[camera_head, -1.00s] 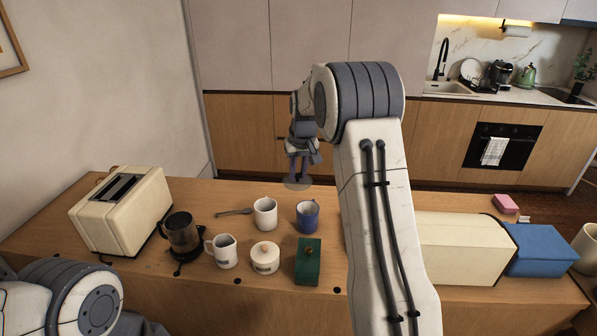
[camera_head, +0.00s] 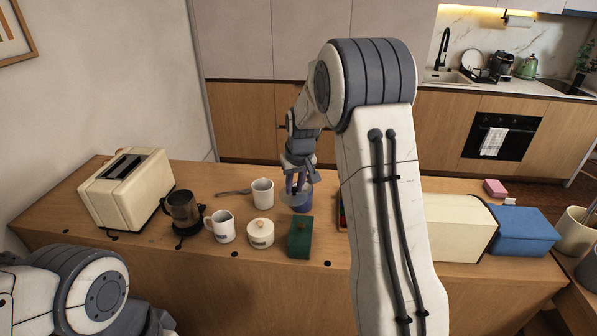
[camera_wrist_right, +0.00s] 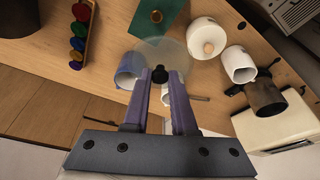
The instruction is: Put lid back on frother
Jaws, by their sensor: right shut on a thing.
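The frother (camera_head: 182,208) is a dark, open-topped jug standing upright at the left of the counter, in front of the toaster; it also shows at the right of the wrist view (camera_wrist_right: 265,98). Its lid (camera_wrist_right: 150,52) is a clear round disc with a black knob. My right gripper (camera_wrist_right: 160,84) is shut on this knob and holds the lid flat. Whether the lid touches the mug cannot be told. My left gripper is out of view.
Between gripper and frother stand a white mug (camera_head: 263,192), a white pitcher (camera_head: 222,227) and a lidded sugar bowl (camera_head: 260,234). A green box (camera_head: 300,238) is nearer. The toaster (camera_head: 128,190) is behind the frother. A spoon (camera_head: 233,192) lies behind the pitcher.

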